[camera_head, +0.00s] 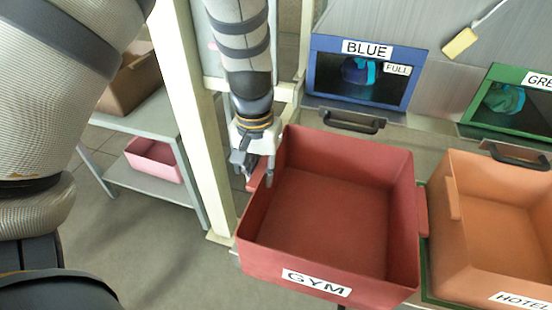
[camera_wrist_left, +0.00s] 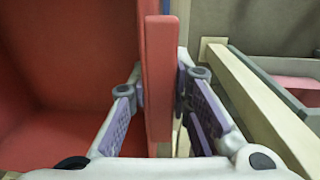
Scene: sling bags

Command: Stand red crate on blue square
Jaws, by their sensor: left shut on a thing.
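The red crate (camera_head: 340,200), an open box labelled GYM, stands upright and empty in the middle of the head view. My left gripper (camera_head: 254,172) is at its left side, shut on the crate's side handle. In the left wrist view the handle (camera_wrist_left: 159,70) stands between the two finger pads, with the crate's red wall (camera_wrist_left: 60,90) to the left. No blue square shows around the crate in the head view; what lies under it is hidden. My right gripper is out of view.
An orange crate (camera_head: 505,210) labelled HOTEL stands close at the right, on a green-edged area (camera_head: 428,285). Behind are a blue-framed bin (camera_head: 312,75) labelled BLUE and FULL and a green-framed bin (camera_head: 480,105). A pale post (camera_head: 192,110) and shelf with a pink bin (camera_head: 153,162) are left.

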